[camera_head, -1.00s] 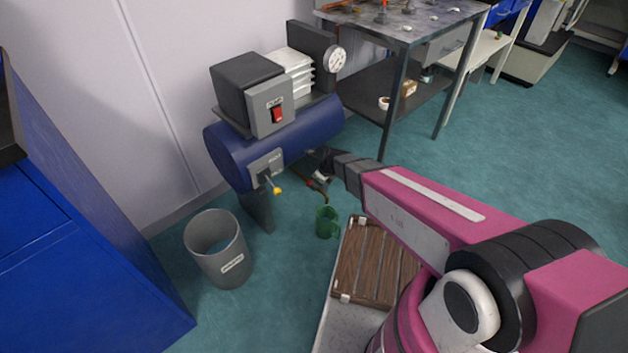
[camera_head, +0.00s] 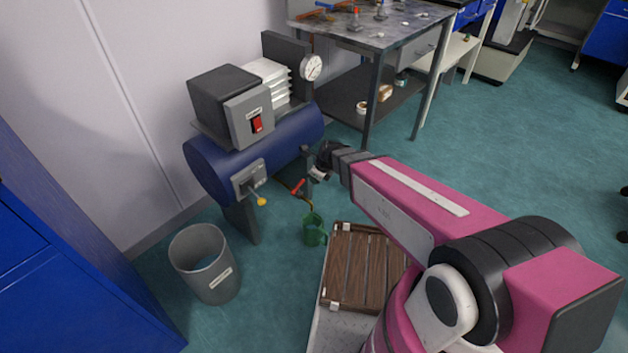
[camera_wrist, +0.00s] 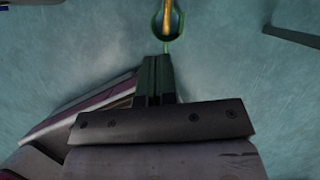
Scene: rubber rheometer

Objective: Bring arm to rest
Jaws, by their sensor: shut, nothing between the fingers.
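My gripper (camera_wrist: 158,68) shows in the wrist view with its two dark fingers together and nothing between them. In the head view the end of my pink arm (camera_head: 328,160) reaches forward beside the right end of the blue compressor tank (camera_head: 262,155), above the floor. The fingers are too small and dark to make out there. In the wrist view a green cup (camera_wrist: 157,22) stands on the floor beyond the fingertips, with a yellowish strip across it. The same green cup (camera_head: 314,232) shows in the head view, below the arm's end.
A grey bin (camera_head: 205,268) stands left of the compressor, beside a blue cabinet (camera_head: 60,250). A metal workbench (camera_head: 375,35) with small items stands behind. A wooden slatted deck (camera_head: 360,265) lies by my base. The floor to the right is largely clear.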

